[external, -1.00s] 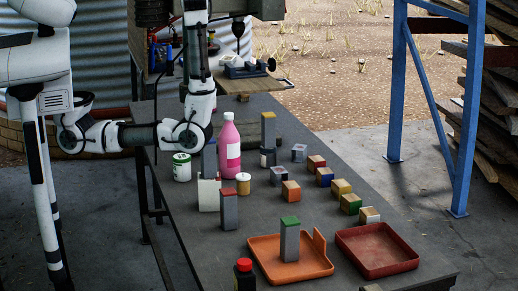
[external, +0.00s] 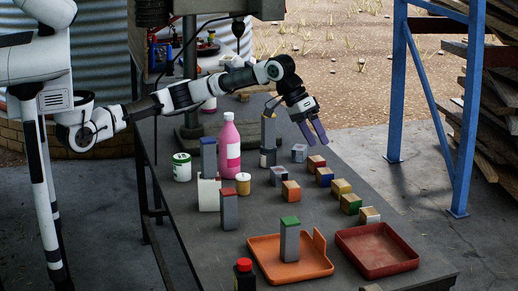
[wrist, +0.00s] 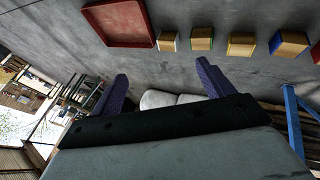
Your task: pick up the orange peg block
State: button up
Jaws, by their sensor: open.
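A small block with an orange face (external: 291,191) lies on the dark table in the external view, left of a row of coloured blocks. I cannot make out an orange block in the wrist view. My gripper (external: 316,141) is open and empty, with purple fingers, high above the table's far right side. It is behind and above the orange-faced block, well apart from it. Its two fingers also show in the wrist view (wrist: 162,72), spread apart with nothing between them.
Nearby are red (external: 316,162), blue (external: 324,177), yellow (external: 341,188) and green (external: 350,204) blocks. Tall grey posts, a pink bottle (external: 229,146) and a white can (external: 181,168) stand to the left. An orange tray (external: 263,253) and red tray (external: 377,262) lie in front.

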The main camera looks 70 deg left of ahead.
jog(key=s+a+f+g+y, duration=0.1)
jog(key=a+f+g+y, duration=0.1)
jog(key=a+f, duration=0.35)
jog(key=s+a+f+g+y, duration=0.1)
jog(key=a+f+y, duration=0.15)
jog(key=a, duration=0.65)
send_over(292, 184)
jog(key=d, duration=0.1)
jog(key=shift+m, duration=0.3)
jog(key=f, duration=0.4)
jog(key=f+p, duration=0.1)
jog(key=f, duration=0.2)
jog(key=shift+s+f, duration=0.2)
jog(key=shift+f, duration=0.2)
jog(key=shift+w+a+f+p, duration=0.1)
jog(key=shift+f+p, duration=0.15)
jog(key=shift+f, duration=0.8)
jog(key=shift+a+f+p, duration=0.15)
jog(key=shift+f+p, duration=0.1)
jog(key=shift+f, duration=0.8)
jog(key=shift+w+a+f+p, duration=0.1)
jog(key=shift+f+p, duration=0.15)
jog(key=shift+f, duration=0.8)
jog(key=c, duration=1.1)
jog(key=shift+r, duration=0.1)
